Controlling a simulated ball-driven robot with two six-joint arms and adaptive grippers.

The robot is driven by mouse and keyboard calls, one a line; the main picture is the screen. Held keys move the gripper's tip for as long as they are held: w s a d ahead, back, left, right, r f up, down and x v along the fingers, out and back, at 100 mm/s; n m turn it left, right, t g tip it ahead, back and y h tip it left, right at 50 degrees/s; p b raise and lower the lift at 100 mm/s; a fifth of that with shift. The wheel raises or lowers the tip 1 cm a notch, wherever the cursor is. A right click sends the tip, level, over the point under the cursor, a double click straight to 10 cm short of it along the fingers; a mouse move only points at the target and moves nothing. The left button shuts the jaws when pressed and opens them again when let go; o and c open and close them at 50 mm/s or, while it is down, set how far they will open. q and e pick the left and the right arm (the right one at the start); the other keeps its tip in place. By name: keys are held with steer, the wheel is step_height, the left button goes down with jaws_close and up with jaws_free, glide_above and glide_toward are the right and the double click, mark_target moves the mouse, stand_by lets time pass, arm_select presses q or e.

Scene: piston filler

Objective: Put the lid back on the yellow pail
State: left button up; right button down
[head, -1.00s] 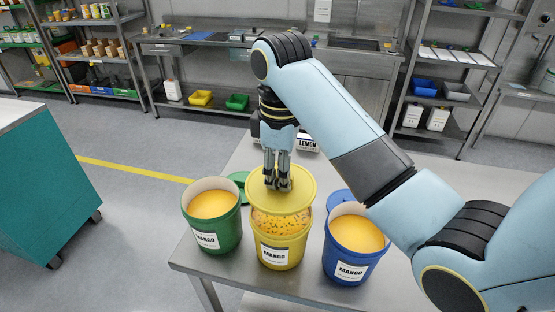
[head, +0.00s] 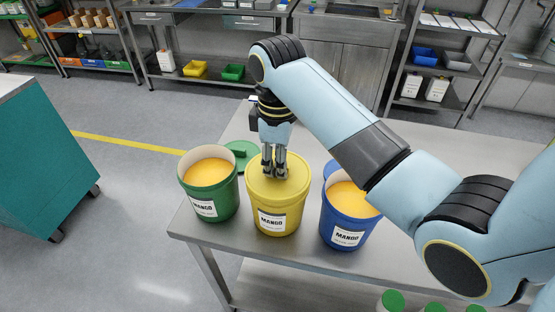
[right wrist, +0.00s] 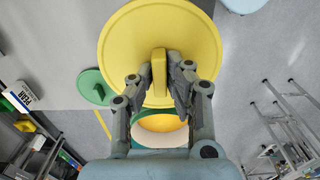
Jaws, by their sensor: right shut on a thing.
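The yellow pail (head: 272,220), labelled MANGO, stands on the steel table between a green and a blue pail. Its yellow lid (head: 294,186) covers the mouth, looks about level with the rim, and hides the contents. I cannot tell whether it is fully seated. My right gripper (head: 273,175) points down from above and is shut on the lid's upright grip. In the right wrist view the yellow lid (right wrist: 125,45) fills the upper middle, its grip (right wrist: 158,75) between the fingers. My left gripper is not in view.
The open green pail (head: 210,195) and open blue pail (head: 345,215) hold orange filling and stand close on either side. A green lid (head: 241,152) lies behind the green pail. The steel table (head: 440,150) is clear at the back right.

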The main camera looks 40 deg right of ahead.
steer(key=shift+r+p, duration=0.1)
steer(key=shift+p, duration=0.25)
stand_by(0.4)
steer(key=shift+f, duration=0.25)
stand_by(1.2)
steer(key=c, duration=0.7)
jaws_free()
steer(key=shift+c, duration=0.2)
steer(key=shift+r, duration=0.1)
steer(key=shift+r, duration=3.45)
jaws_close()
